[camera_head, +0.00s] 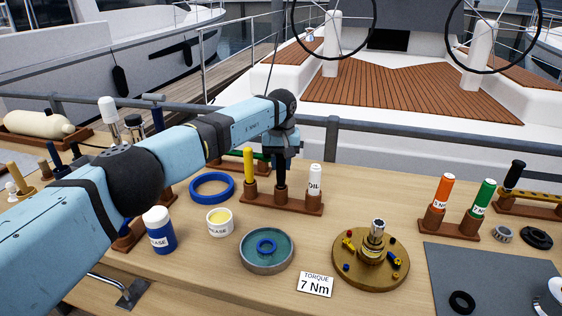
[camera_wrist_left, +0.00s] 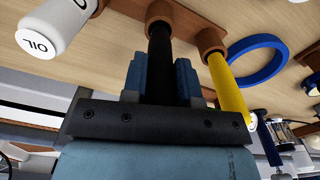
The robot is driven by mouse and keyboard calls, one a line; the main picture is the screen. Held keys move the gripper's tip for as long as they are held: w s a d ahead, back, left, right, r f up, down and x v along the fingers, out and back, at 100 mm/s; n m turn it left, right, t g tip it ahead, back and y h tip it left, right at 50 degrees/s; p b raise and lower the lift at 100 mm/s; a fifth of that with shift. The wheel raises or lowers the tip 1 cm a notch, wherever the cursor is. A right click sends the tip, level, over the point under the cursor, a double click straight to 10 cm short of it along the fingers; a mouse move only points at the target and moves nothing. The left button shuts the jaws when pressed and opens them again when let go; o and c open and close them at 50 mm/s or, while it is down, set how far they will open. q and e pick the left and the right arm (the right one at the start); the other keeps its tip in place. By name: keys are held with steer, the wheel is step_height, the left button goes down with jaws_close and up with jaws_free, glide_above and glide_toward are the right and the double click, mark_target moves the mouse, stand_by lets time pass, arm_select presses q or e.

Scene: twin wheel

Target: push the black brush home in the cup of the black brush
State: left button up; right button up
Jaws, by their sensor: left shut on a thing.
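The black brush (camera_head: 281,171) stands upright in the middle of a brown wooden rack (camera_head: 258,203). Its lower end is in or at the mouth of its brown cup (camera_head: 281,194); how deep it sits I cannot tell. My left gripper (camera_head: 283,152) is above that cup, shut on the upper part of the brush. In the left wrist view, the gripper (camera_wrist_left: 160,80) has a blue finger on each side of the black brush (camera_wrist_left: 160,48), which meets the brown cup (camera_wrist_left: 160,12). My right gripper is not in view.
A yellow brush (camera_head: 249,166) and a white OIL bottle (camera_head: 315,179) stand in the same rack, close on either side. A blue ring (camera_head: 212,187), a grease tub (camera_head: 219,221) and a round teal-lined dish (camera_head: 266,250) are nearby. A brass winch base (camera_head: 371,262) is front right.

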arm_select(q)
steer(key=shift+f, duration=0.3)
steer(key=o, duration=1.1)
steer(key=shift+c, duration=0.2)
step_height(320, 180, up, 14)
steer(key=shift+p, duration=0.4)
